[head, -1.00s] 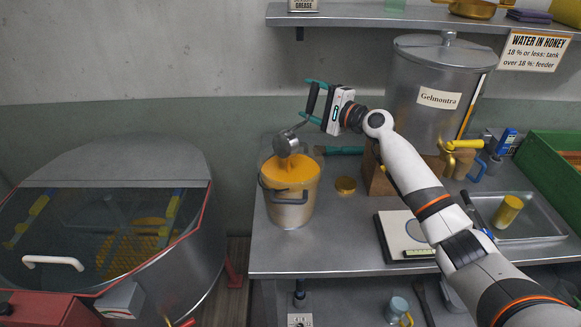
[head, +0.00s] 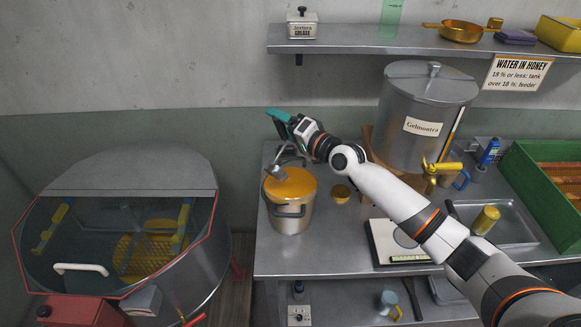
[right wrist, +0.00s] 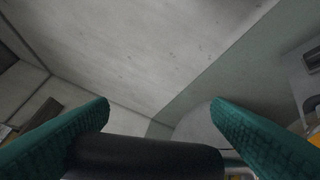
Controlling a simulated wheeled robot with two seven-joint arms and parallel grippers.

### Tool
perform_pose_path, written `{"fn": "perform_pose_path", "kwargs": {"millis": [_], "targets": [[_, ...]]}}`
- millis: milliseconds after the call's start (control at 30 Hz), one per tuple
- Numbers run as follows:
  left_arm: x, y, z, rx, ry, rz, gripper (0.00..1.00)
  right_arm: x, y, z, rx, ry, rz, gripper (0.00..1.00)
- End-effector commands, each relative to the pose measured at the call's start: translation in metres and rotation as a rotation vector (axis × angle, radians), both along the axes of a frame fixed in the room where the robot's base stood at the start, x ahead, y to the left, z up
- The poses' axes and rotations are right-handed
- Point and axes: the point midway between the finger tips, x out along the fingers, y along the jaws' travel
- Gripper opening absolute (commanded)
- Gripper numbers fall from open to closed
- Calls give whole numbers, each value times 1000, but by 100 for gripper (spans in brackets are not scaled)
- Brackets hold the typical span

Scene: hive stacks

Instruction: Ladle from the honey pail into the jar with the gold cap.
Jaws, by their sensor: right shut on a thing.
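The honey pail (head: 292,217) is a steel pot with a dark handle, filled with orange-gold honey (head: 293,187), on the steel bench. My right gripper (head: 279,122), with teal fingers, is shut on the ladle's dark handle (right wrist: 145,158), above and behind the pail. The ladle's steel bowl (head: 276,173) is at the far left part of the pail's mouth; I cannot tell whether it touches the honey. A round gold cap (head: 341,191) shows just right of the pail; whether a jar is under it is unclear. My left gripper is out of view.
A large steel tank (head: 426,110) labelled Gelmontra stands behind my right arm. A scale (head: 388,242) lies at the bench front, right of the cap. A steel tray (head: 515,230) and green crate (head: 545,185) are further right. A shelf (head: 370,40) runs above.

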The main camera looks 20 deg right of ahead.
Motion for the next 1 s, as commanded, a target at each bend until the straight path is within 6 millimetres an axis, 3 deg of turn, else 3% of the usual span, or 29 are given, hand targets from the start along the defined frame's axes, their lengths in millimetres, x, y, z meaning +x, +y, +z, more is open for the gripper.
{"fn": "perform_pose_path", "kwargs": {"millis": [33,100,467,800,1000], "targets": [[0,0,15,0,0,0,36,-4,6,8,-30,-17,1,25],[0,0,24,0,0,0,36,-8,14,8,-82,-48,0,25],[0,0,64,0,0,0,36,-33,56,-3,-347,-201,-1,25],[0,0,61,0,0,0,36,-56,95,-21,-527,-306,-4,25],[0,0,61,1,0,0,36,-69,118,-19,-635,-370,-3,25]]}}
